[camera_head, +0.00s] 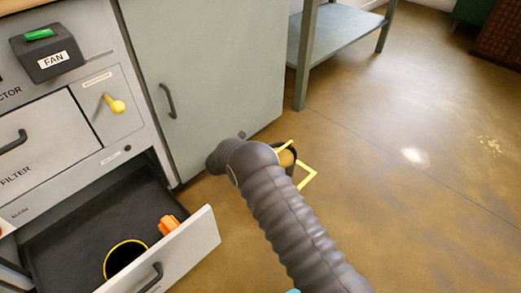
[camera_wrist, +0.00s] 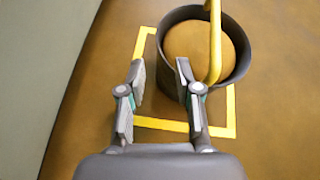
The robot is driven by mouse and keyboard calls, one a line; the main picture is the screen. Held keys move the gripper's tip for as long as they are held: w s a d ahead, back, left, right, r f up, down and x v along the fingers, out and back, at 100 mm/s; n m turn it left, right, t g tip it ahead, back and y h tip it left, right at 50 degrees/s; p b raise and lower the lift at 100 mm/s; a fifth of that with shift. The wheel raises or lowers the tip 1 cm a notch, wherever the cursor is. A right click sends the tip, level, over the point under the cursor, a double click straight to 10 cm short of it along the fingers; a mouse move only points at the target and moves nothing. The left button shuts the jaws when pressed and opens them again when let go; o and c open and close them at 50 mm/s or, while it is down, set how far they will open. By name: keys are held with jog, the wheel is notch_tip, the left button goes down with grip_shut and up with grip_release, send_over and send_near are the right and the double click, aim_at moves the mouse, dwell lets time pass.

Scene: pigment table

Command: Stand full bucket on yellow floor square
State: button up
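The full bucket (camera_wrist: 245,62) is dark grey and round, with ochre fill and a yellow handle (camera_wrist: 215,40) standing up. It stands upright at the yellow floor square (camera_wrist: 180,125), covering the square's far part. Its rim appears past the square's right line, but I cannot tell whether its base lies fully inside. My gripper (camera_wrist: 160,72) is open and empty above the square. The handle is to the right of the right finger, outside the gap. In the head view, my arm partly hides the bucket (camera_head: 289,157) and the square (camera_head: 308,178).
An open drawer (camera_head: 70,225) at lower left holds a dark round opening with a yellow rim (camera_head: 125,258) and an orange object (camera_head: 168,224). A grey-green cabinet (camera_head: 215,80) stands left of the bucket. A bench (camera_head: 335,35) is behind. The floor to the right is clear.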

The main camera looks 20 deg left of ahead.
jog(key=shift+v, duration=1.25)
jog(key=w+d+r+m+g+h, duration=0.25)
jog(key=d+r+m, duration=0.65)
jog(key=d+r, duration=0.85)
jog(key=s+d+r+m+g, duration=0.2)
jog(key=s+d+r+m, duration=0.15)
jog(key=d+r, duration=0.35)
jog(key=s+d+r+m+g, duration=0.1)
jog(key=s+d+r+m, duration=0.1)
jog(key=d+r+m, duration=0.35)
jog(key=s+d+r+m+g+y, duration=0.25)
jog(key=s+d+r+m, duration=0.6)
jog(key=s+d, duration=0.65)
jog(key=s+d+r+m+t+y, duration=0.1)
jog(key=s+m, duration=0.6)
jog(key=s, duration=1)
jog(key=d+t+y, duration=0.1)
jog(key=d+y, duration=0.1)
jog(key=shift+r+m+y, duration=0.2)
jog(key=shift+m+y, duration=0.15)
jog(key=shift+y, duration=0.05)
